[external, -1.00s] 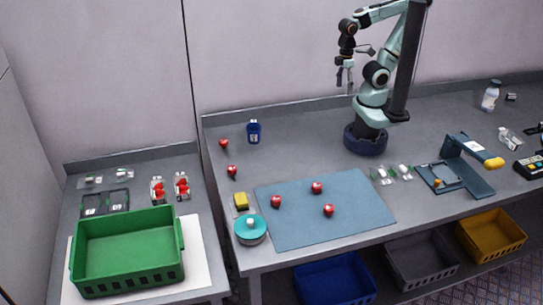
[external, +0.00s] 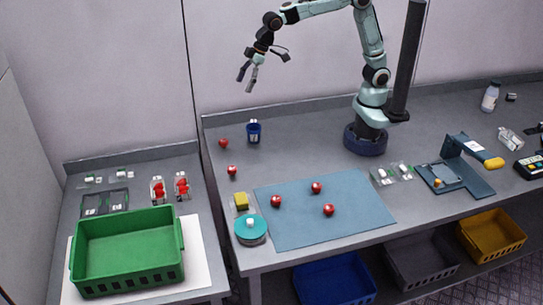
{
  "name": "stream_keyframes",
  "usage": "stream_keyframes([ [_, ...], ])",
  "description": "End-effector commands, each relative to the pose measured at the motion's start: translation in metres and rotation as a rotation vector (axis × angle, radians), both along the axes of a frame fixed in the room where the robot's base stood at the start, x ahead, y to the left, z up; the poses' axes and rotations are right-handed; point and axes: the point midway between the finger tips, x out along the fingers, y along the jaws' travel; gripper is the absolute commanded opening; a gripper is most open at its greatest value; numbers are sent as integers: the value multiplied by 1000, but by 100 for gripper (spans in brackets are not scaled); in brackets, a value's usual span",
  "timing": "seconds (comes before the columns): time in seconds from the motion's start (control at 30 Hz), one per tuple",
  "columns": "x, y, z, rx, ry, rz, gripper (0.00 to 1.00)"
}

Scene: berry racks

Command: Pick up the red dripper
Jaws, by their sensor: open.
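My gripper (external: 246,84) is open and empty, high above the back left of the main table, well above the blue cup (external: 254,133). Two upright red-and-white items, a left one (external: 157,190) and a right one (external: 181,186), stand on the left table behind the green crate. Several small round red pieces are on the main table: one at the back left (external: 223,143), one in front of it (external: 232,170), and others on the blue mat, such as the front one (external: 328,210). The red things are too small to tell which is the dripper.
The green crate (external: 127,277) fills the front of the left table. A teal-topped round container (external: 251,228) and a yellow block (external: 241,201) stand left of the blue mat (external: 290,233). A blue-grey stand (external: 467,165) is at right. The table's back middle is clear.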

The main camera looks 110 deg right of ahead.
Motion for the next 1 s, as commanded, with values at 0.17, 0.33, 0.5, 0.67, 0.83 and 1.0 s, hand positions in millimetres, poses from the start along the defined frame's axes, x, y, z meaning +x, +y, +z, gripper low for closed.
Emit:
stream_keyframes([
  [0.17, 67, 11, -99, -14, 89, 16, 64],
  [0.33, 69, 18, -191, -25, 224, 29, 64],
  [0.5, 54, 21, -237, -31, 310, 37, 64],
  [0.67, 56, 23, -260, -32, 316, 39, 64],
  [0.83, 60, 23, -286, -32, 314, 39, 64],
  [1.0, 62, 24, -301, -32, 314, 39, 64],
])
